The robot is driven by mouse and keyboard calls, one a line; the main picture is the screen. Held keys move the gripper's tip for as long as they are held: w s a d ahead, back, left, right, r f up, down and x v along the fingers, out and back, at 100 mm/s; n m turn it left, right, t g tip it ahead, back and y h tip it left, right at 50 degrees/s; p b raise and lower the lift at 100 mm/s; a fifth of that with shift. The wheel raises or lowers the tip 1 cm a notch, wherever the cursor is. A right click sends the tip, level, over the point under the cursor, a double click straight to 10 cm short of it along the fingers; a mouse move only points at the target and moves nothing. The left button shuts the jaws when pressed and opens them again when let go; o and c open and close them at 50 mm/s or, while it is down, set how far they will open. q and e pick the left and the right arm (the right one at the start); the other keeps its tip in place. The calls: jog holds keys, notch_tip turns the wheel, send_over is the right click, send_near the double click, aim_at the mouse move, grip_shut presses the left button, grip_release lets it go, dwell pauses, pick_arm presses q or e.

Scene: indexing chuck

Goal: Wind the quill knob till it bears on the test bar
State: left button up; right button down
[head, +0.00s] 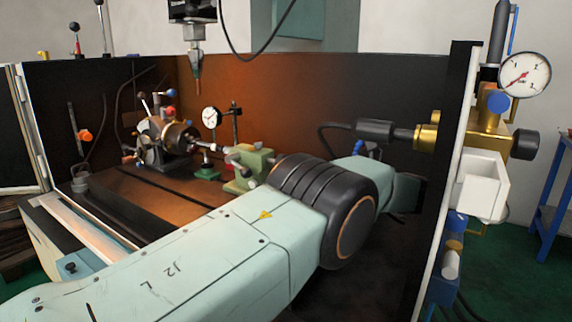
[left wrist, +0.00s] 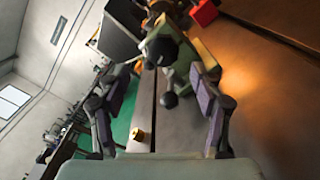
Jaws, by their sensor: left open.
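In the head view a silver test bar (head: 207,148) reaches from the chuck (head: 176,138) toward the green tailstock (head: 245,168). The tailstock's right end is hidden behind my left arm's elbow, so I cannot tell whether the quill touches the bar. My left gripper is hidden in the head view. In the left wrist view my left gripper (left wrist: 158,82) is open and empty. A round black knob (left wrist: 160,48) on the green tailstock (left wrist: 188,60) lies ahead, between and beyond the fingertips. A black ball-ended lever (left wrist: 170,99) hangs below it. My right gripper is not in view.
A dial gauge (head: 211,117) stands on a green base behind the bar. A spindle with a probe (head: 196,70) hangs above. A large pressure gauge (head: 524,74) and a white box (head: 480,186) are at the right wall.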

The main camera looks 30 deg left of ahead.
pick_arm(q)
jog(key=a, duration=0.7)
jog(key=shift+w+b, duration=0.2)
jog(key=shift+b, duration=0.15)
jog(key=shift+w+a+f, duration=0.25)
jog(key=shift+w+a, duration=0.05)
jog(key=shift+a, duration=0.05)
jog(key=shift+s+r, duration=0.15)
jog(key=shift+c, duration=2.6)
jog(key=c, duration=0.6)
